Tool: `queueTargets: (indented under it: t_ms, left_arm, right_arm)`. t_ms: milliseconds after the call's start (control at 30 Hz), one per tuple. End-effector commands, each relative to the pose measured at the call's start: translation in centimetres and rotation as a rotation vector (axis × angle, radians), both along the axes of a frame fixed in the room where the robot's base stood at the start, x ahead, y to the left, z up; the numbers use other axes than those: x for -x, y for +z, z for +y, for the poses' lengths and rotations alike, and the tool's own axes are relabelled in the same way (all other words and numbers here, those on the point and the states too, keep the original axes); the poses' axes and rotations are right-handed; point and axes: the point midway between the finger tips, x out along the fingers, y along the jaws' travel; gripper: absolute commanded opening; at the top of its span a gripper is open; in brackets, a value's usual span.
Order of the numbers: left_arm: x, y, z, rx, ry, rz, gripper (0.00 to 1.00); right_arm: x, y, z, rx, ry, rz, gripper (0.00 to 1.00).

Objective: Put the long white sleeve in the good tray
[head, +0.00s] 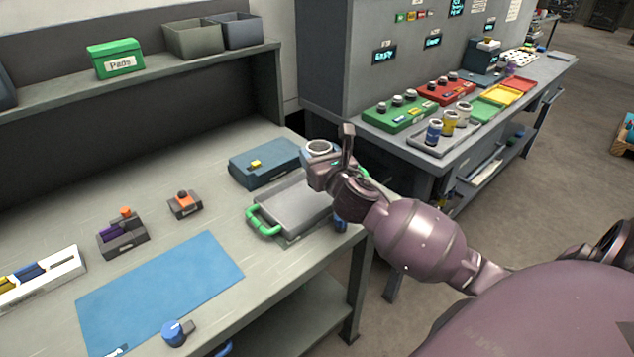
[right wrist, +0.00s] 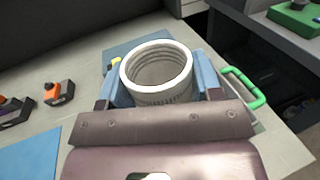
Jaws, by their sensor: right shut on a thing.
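My right gripper (head: 328,162) is shut on the white sleeve (head: 319,147), a round, hollow piece with a ridged inside. In the right wrist view the sleeve (right wrist: 158,72) sits with its open end up between the blue finger pads; its lower part is hidden, so its length cannot be told. The gripper is above the near bench, over the far right part of a grey tray with green handles (head: 286,203). No readable label shows which tray is the good one. A green flat tray (head: 482,110) lies on the far bench. My left gripper is not in view.
A blue-grey case (head: 265,163) with a yellow catch stands behind the grey tray. A blue mat (head: 160,292), small fixtures (head: 123,236) and a blue knob (head: 176,333) lie to the left. The far bench carries yellow and red trays (head: 513,88) and several cups.

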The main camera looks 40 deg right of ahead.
Motion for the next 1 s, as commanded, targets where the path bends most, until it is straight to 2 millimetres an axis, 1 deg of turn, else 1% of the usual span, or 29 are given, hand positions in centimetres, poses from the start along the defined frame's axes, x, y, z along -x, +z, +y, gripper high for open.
queueTargets:
  t_ms: [33, 100, 367, 633, 700, 1000]
  left_arm:
    - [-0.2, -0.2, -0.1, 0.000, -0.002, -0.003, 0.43]
    - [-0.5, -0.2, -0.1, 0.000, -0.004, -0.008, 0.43]
    - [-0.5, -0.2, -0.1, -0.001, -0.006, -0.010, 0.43]
    - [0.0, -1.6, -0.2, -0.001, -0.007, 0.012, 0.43]
    - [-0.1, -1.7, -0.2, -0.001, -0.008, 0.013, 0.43]
    - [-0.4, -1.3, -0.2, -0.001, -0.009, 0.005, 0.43]
  right_arm:
    - [0.0, -1.1, 0.0, -0.002, -0.001, 0.003, 0.17]
    - [0.0, -1.8, 0.0, 0.000, 0.000, 0.002, 0.17]
    - [0.0, -2.9, 0.0, -0.001, 0.000, -0.002, 0.17]
    - [0.0, -6.4, 0.0, -0.001, 0.000, 0.002, 0.17]
    - [0.0, -6.7, 0.0, -0.001, 0.000, 0.000, 0.17]
    - [0.0, -6.6, 0.0, 0.002, 0.000, -0.003, 0.17]
